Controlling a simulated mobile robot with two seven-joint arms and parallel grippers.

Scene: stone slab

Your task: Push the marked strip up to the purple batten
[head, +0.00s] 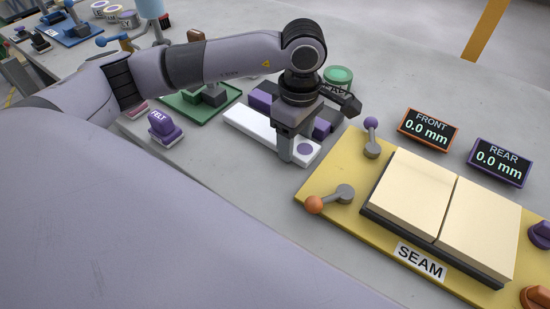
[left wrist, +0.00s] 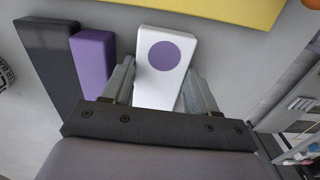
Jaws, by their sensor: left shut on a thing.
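The marked strip is a long white bar (head: 248,124) with a purple dot near one end. It also shows in the left wrist view (left wrist: 165,84). My left gripper (head: 291,152) is shut on the strip close to the dot, with one finger along each side. The purple batten (left wrist: 93,62) lies beside the strip, on its left in the left wrist view. A narrow gap with a finger in it separates them there. In the head view my gripper hides part of the batten (head: 259,103). My right gripper is not in view.
A dark bar (left wrist: 50,62) lies beyond the batten. A yellow board (head: 325,183) with two pale slabs, levers and a SEAM label stands right of the strip. Two displays, FRONT (head: 428,130) and REAR (head: 500,161), read 0.0 mm. A purple FELT block (head: 164,128) and green tray (head: 190,108) stand left.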

